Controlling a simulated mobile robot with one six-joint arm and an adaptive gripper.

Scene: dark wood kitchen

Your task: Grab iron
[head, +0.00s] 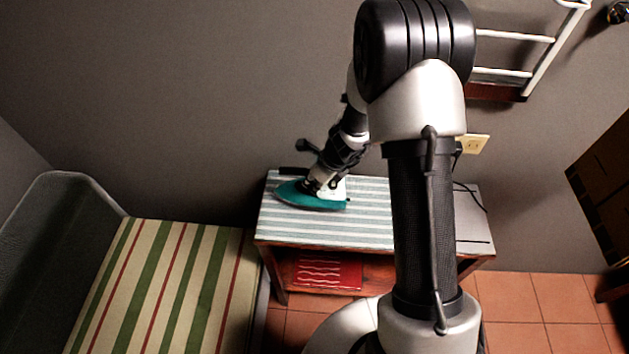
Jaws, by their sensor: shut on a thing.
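The iron (311,199) is teal below and white on top, and it is on or just above the striped top of a small wooden table (278,230). Its tip points left. My gripper (322,184) is at the iron's upper part, shut on it, reaching down from the upper right. The fingers are small and dark in this view, and they hide part of the iron's handle. I cannot tell whether the iron's base touches the table top.
A striped cushioned seat (160,285) stands left of the table. A red folded item (328,273) lies on the lower shelf. A white rack (515,55) and an outlet (473,144) are on the wall. Tiled floor (545,305) is open at right.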

